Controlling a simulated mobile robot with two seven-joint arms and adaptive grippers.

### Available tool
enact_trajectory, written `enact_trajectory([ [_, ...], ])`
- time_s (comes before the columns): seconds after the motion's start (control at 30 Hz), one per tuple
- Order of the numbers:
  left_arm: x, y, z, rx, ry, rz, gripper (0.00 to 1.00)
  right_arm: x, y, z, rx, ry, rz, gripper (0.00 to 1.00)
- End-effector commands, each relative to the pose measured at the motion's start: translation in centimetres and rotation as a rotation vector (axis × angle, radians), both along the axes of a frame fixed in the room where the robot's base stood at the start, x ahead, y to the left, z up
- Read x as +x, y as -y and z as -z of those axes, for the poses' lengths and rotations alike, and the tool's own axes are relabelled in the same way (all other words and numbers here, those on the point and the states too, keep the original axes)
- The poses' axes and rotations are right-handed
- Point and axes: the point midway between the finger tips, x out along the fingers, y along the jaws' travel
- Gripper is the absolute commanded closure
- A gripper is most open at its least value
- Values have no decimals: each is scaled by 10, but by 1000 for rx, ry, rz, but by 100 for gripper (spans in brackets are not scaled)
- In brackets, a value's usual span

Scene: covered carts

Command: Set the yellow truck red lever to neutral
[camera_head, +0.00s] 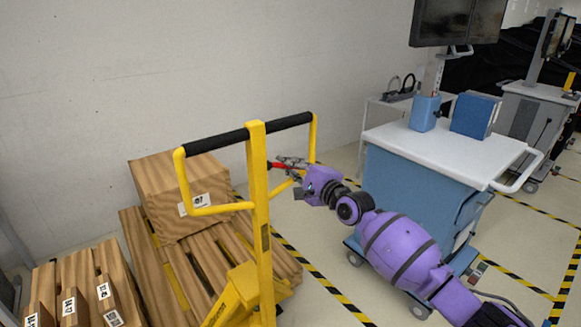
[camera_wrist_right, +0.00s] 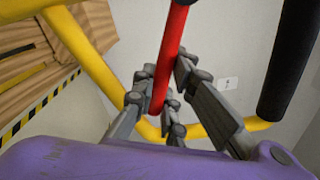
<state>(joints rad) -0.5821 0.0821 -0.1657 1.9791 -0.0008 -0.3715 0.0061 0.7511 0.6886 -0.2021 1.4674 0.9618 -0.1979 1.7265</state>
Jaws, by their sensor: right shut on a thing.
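The yellow truck (camera_head: 262,210) stands at the centre of the head view, its handle frame upright with black grips on the top bar. Its red lever (camera_head: 277,165) sticks out to the right of the central post, below the top bar. My right gripper (camera_head: 288,165) reaches it from the right and is shut on it. In the right wrist view the red lever (camera_wrist_right: 173,48) runs down between the fingers of my right gripper (camera_wrist_right: 160,105). My left gripper is not in view.
A blue cart (camera_head: 410,190) with a white top stands at right. Yellow-black floor tape (camera_head: 320,280) marks open floor between them.

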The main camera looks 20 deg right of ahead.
Motion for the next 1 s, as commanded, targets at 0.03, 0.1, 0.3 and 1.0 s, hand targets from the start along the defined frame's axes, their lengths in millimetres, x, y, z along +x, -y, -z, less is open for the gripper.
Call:
enact_trajectory([
  [0.03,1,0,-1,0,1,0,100,0,1,-4,-28,11,0,100],
  [0.1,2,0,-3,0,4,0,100,1,3,-11,-91,36,1,100],
  [0.3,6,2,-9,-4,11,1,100,2,6,-30,-302,112,1,100],
  [1.0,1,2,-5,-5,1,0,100,2,6,-31,-355,130,0,69],
])
